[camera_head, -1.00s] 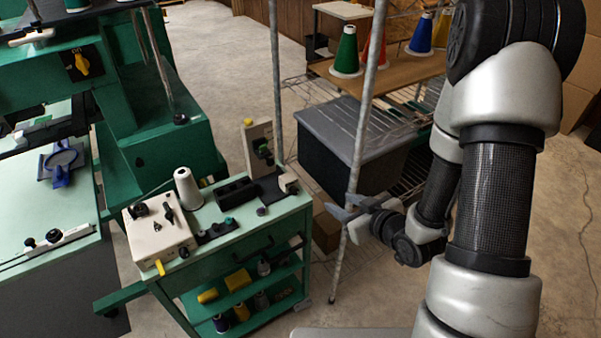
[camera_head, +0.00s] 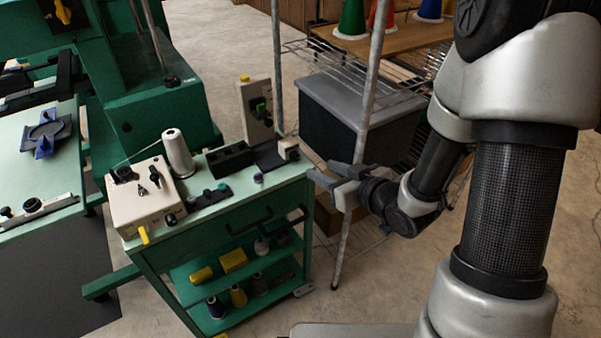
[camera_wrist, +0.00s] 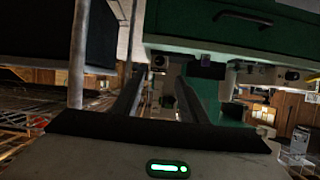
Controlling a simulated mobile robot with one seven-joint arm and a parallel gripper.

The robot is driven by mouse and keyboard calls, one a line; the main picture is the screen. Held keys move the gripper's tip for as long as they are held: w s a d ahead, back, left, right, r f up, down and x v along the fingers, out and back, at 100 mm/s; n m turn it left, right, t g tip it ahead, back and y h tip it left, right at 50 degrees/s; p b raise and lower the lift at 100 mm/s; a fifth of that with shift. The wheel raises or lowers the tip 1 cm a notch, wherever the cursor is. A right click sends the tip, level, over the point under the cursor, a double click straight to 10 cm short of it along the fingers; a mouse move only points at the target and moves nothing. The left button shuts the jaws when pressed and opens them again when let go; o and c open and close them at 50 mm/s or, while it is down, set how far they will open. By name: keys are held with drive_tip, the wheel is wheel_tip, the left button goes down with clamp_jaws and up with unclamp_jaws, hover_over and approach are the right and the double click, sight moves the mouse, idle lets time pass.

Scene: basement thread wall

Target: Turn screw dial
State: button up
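Several dial-like parts sit on the green cart (camera_head: 225,225), and I cannot tell which is the screw dial. A cream box (camera_head: 148,200) at its left has black knobs on top, a dark round knob (camera_head: 170,219) on its front and a yellow lever (camera_head: 143,235). An upright beige plate (camera_head: 256,108) with a dark green and black fitting and a small pale block (camera_head: 288,149) stand at the right end. My gripper (camera_head: 328,176) is open and empty, beside the cart's right end. In the wrist view, my gripper (camera_wrist: 158,98) shows both fingers apart with nothing gripped.
A metal pole (camera_head: 360,150) stands close behind my gripper. A dark lidded bin (camera_head: 355,105) and wire shelving are beyond it. A white thread cone (camera_head: 177,153) stands on the cart, with small spools on the shelves below. A green machine is at left.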

sight(297, 158)
drive_tip(key=b+x, duration=0.1)
drive_tip(key=x, duration=1.1)
clamp_jaws()
